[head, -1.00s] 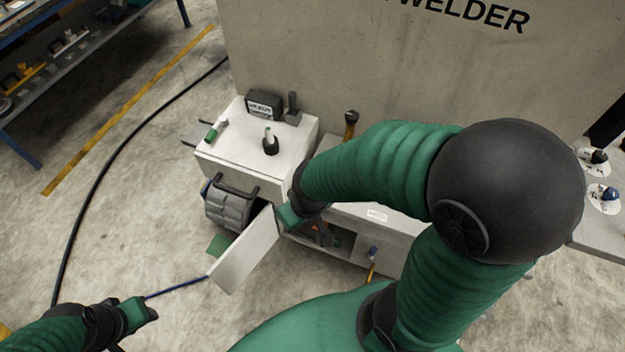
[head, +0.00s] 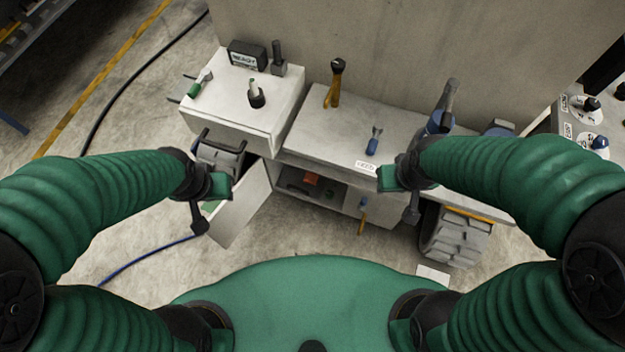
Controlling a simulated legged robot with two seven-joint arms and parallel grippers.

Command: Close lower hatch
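The lower hatch (head: 243,207) is a flat pale panel on the front of the low cabinet. It stands swung open, angled out toward me, and the cabinet's dark inside (head: 312,186) shows to its right. My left gripper (head: 210,200) is at the left side of the hatch, near its outer part; I cannot tell whether it touches. My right gripper (head: 398,192) is in front of the right part of the cabinet, well right of the hatch. Nothing is clearly held in either gripper, and their finger openings are hard to make out.
A white box (head: 240,120) with a small lever stands above the hatch. A grey bench top (head: 335,135) bears a blue-handled switch (head: 374,140). A grey ribbed roller (head: 455,235) is at the right. A blue cable (head: 150,255) lies on the floor at left.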

